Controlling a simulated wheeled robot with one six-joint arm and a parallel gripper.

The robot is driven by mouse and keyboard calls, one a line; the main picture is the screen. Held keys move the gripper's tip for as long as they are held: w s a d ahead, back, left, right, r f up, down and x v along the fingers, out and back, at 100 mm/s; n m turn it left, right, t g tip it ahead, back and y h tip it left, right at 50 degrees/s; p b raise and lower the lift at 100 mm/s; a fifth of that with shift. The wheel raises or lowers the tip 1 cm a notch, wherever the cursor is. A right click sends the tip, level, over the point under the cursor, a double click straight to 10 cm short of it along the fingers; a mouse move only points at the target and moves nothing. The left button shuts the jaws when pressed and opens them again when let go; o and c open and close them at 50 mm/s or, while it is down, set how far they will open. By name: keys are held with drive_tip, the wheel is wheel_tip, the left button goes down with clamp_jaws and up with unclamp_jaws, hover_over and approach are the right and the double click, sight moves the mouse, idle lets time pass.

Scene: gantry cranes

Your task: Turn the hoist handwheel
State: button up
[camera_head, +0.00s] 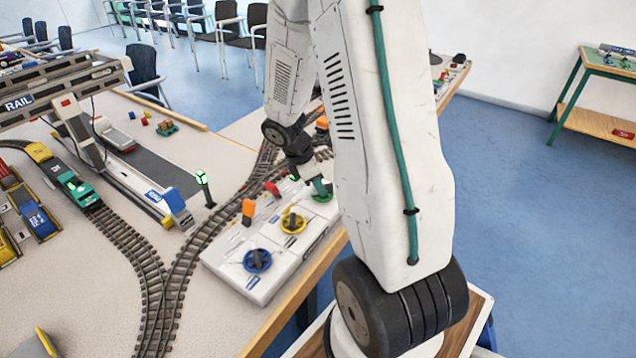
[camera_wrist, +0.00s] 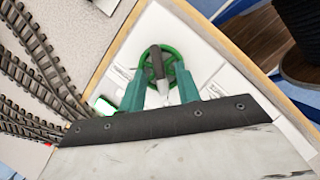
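A white control panel (camera_head: 240,272) carries a blue handwheel (camera_head: 257,261), a yellow handwheel (camera_head: 293,223) and a green handwheel (camera_head: 322,198). The labels are too small to read, so I cannot tell which is marked hoist. My gripper (camera_wrist: 160,76) is over the green handwheel, which also shows in the wrist view (camera_wrist: 172,58) with a dark bar across its middle. The two green fingers are apart, one on each side of the bar's lower end. I cannot tell whether they touch the wheel. In the head view my arm hides part of the panel's far end.
An orange lever (camera_head: 248,208) and a red lever (camera_head: 271,188) stand on the panel's left side. Curved model train tracks (camera_head: 178,270) run left of it. A model gantry crane (camera_head: 75,125) stands farther left. The table's wooden edge (camera_head: 300,292) runs along the panel's right.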

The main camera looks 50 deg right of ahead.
clamp_jaws()
drive_tip(key=shift+m, duration=0.3)
drive_tip(key=m, duration=0.1)
drive_tip(key=m+y, duration=0.1)
drive_tip(key=m+g, duration=0.1)
drive_tip(key=m, duration=0.1)
drive_tip(key=shift+w+d+y, duration=0.2)
drive_tip(key=shift+w+y, duration=0.05)
drive_tip(key=shift+y, duration=0.05)
drive_tip(key=shift+w+d+m+g+y, duration=0.1)
drive_tip(key=shift+m+g+y, duration=0.25)
drive_tip(key=shift+m, duration=0.85)
drive_tip(key=shift+d+m+g+y, duration=0.15)
drive_tip(key=shift+m+y, duration=0.3)
drive_tip(key=shift+m, duration=0.75)
unclamp_jaws()
